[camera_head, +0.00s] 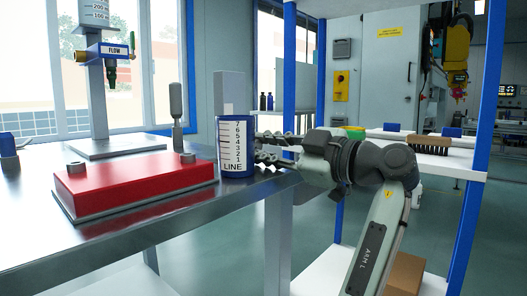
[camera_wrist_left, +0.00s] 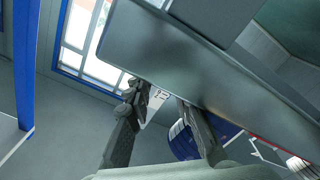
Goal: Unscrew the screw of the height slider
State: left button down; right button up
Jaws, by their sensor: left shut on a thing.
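A blue round body with a white scale panel marked LINE (camera_head: 231,150) stands at the right end of the steel table; I take it for the height slider. A grey upright plate (camera_head: 229,88) rises behind it. My left gripper (camera_head: 262,146) reaches in from the right, fingers close beside the blue body. In the left wrist view its two fingers (camera_wrist_left: 160,104) stand apart, with a small pale piece between them. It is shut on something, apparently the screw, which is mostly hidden. The blue body (camera_wrist_left: 183,143) shows behind one finger there. My right gripper is out of view.
A red block (camera_head: 140,187) lies on the steel table (camera_head: 120,238), left of the blue body. A blue post (camera_head: 470,150) and white shelves (camera_head: 420,157) stand right of my arm.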

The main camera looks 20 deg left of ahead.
pick_arm(q)
jog(key=shift+n, duration=0.4)
jog(key=c, duration=1.6)
grip_release()
jog(key=shift+d, duration=0.1)
jog(key=v, duration=1.2)
